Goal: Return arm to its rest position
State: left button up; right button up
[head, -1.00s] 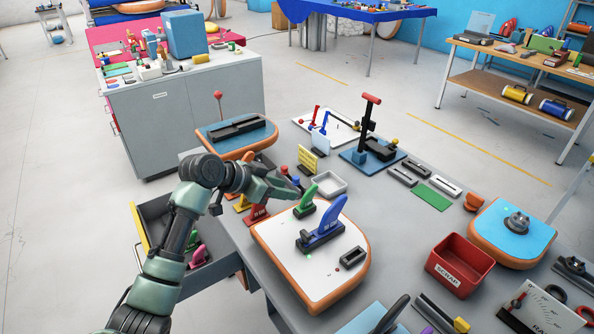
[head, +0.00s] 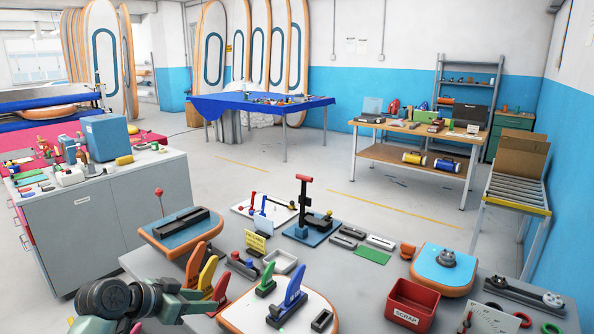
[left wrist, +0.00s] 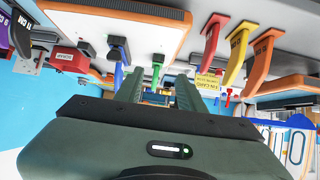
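My left gripper (head: 205,305) is at the lower left of the head view, just left of the white round-ended board (head: 295,308). In the left wrist view its two fingers (left wrist: 160,85) stand apart with nothing between them. Orange (head: 196,262), yellow (head: 208,270) and red (head: 219,288) fins stand just behind it. A green fin (head: 266,281) and a blue fin (head: 290,290) stand upright on the white board. My right arm and gripper are not in view.
The grey workbench (head: 360,290) also holds a red scrap bin (head: 411,305), a blue-topped board (head: 445,272) and a red-handled tool (head: 304,205). A grey cabinet (head: 110,225) stands to the left. The floor beyond the bench is clear.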

pick_arm(q)
jog(key=s+a+f+n+g+y, duration=0.1)
jog(key=s+a+f+n+y, duration=0.15)
jog(key=f, duration=0.95)
jog(key=s+a+f+n+g+y, duration=0.1)
jog(key=s+f+n, duration=0.15)
jog(key=f, duration=0.95)
jog(key=s+f+g+y, duration=0.1)
jog(key=s+f, duration=0.4)
jog(key=f, duration=0.3)
jog(key=s+f+y, duration=0.1)
jog(key=s+f, duration=0.5)
jog(key=f, duration=0.1)
jog(key=s+f+g, duration=0.1)
jog(key=s+f, duration=0.6)
jog(key=s, duration=0.3)
jog(key=s+f+g, duration=0.2)
jog(key=s+f, duration=0.6)
jog(key=s, duration=0.3)
jog(key=s+d+f, duration=0.1)
jog(key=s+f, duration=0.1)
jog(key=s, duration=0.7)
jog(key=s+d+f+g+y, duration=0.1)
jog(key=s+f, duration=0.1)
jog(key=s, duration=0.8)
jog(key=shift+s+d+f, duration=0.15)
jog(key=shift+s+f, duration=0.1)
jog(key=shift+f, duration=0.1)
